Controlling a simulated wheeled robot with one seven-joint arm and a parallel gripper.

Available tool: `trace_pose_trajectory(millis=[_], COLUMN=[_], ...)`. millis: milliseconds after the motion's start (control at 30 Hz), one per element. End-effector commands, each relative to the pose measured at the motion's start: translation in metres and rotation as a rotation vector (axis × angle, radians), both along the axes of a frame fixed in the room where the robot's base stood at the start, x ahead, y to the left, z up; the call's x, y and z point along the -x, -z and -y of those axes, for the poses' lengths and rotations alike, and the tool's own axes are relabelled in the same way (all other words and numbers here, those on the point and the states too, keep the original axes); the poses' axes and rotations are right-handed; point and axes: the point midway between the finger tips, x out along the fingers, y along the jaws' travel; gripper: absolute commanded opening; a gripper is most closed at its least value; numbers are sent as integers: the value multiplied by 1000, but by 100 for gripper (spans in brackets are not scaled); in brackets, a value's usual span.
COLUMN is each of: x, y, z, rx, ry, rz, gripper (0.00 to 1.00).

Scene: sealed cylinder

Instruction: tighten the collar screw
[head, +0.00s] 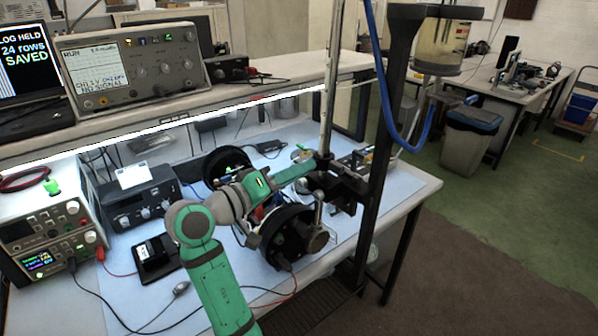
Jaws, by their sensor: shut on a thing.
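A dark collar clamp (343,184) sits low on the upright metal rod (331,85), beside the black post. My green arm reaches in from the lower left, and my gripper (312,168) is at the left side of the collar. It is shut on a small part there, apparently the collar screw; the jaws and collar hide most of it. The cylinder (439,50), clear-walled with a dark cap and pale contents, is held high at the right of the post. A blue hose (389,110) hangs beside it.
Black round wheel-like parts (287,238) stand on the blue bench mat close below my gripper. Instruments (135,62) and a laptop fill the shelf at left. Power supplies (50,240) and cables crowd the bench's left. Open floor lies at right, past a grey bin (468,142).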

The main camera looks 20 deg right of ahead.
Motion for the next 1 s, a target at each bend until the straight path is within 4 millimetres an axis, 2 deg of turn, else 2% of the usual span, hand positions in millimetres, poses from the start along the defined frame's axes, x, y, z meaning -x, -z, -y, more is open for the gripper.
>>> trace_pose_trajectory(millis=[1000], x=[1], y=[-5], z=[3], rx=[325], ry=[-84], rz=[-903], gripper=[0])
